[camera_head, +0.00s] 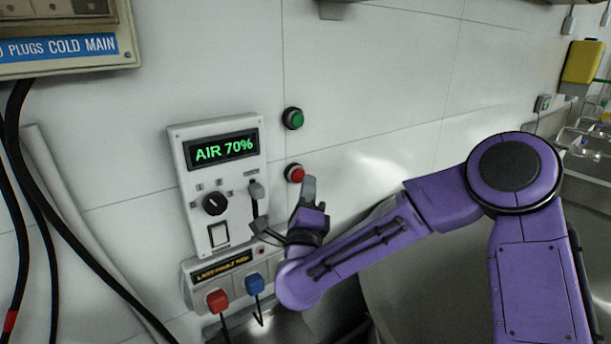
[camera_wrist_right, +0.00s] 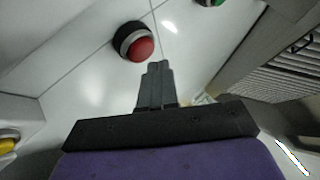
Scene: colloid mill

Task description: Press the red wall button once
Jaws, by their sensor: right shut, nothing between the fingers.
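The red wall button (camera_head: 294,173) sits on the white tiled wall, to the right of the grey control panel. It also shows in the right wrist view (camera_wrist_right: 139,46) as a red cap in a black and silver ring. My right gripper (camera_head: 309,184) is shut and empty, its fingertips close below and to the right of the red button. In the right wrist view the closed fingers (camera_wrist_right: 158,68) point up, just below and right of the red cap. A small gap shows there; I cannot tell the depth between them. My left gripper is not in view.
A green button (camera_head: 293,118) is on the wall above the red one. The panel (camera_head: 177,150) reads "AIR 70%" and has a knob (camera_head: 214,203) and a lever (camera_head: 257,192). Below hang a red plug (camera_head: 217,300) and a blue plug (camera_head: 254,284). Black cables (camera_head: 48,225) run at left.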

